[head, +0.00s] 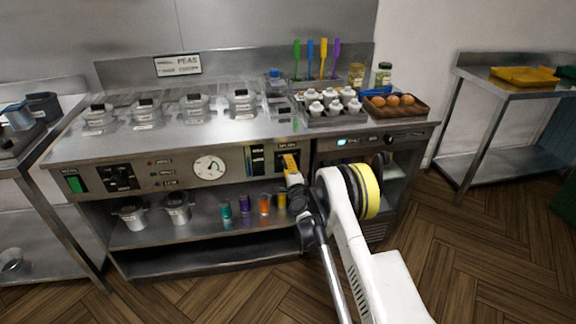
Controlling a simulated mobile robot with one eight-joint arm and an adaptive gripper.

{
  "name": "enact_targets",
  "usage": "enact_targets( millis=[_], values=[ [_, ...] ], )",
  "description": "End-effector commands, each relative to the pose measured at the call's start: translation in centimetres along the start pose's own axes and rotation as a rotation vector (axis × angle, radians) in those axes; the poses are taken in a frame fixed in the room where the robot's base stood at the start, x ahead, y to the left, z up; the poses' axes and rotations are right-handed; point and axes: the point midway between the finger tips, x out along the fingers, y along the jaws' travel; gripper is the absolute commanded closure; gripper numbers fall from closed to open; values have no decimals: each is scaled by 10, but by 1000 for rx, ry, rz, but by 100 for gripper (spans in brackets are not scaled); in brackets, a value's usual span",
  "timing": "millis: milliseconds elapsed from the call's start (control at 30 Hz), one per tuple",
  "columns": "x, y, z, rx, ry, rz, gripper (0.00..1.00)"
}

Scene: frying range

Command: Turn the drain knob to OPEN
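My gripper (293,178) is in front of the range's front panel, right of the round white dial. A yellow piece (290,162) on a dark panel plate shows just above my gripper tip. It may be the drain knob, but the small label over it is too small to read. My gripper overlaps its lower end, and I cannot tell whether they touch. Whatever lies directly behind my gripper and wrist is hidden.
The panel also holds a green switch (75,184), black controls (121,177), the dial (209,168) and, at right, a black knob (388,138). Lidded containers, white-topped bottles and an egg tray (396,110) crowd the counter. Small coloured jars stand on the shelf below. Wooden floor is clear at right.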

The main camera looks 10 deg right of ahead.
Motion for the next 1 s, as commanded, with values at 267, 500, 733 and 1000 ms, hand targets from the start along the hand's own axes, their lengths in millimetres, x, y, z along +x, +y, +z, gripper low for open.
enact_targets(
  millis=[267,500,733,1000],
  values=[
    [0,-1,0,22,0,0,94],
    [1,-1,1,21,0,0,94],
    [0,0,0,20,0,0,40],
    [-8,0,0,20,0,0,40]
  ],
)
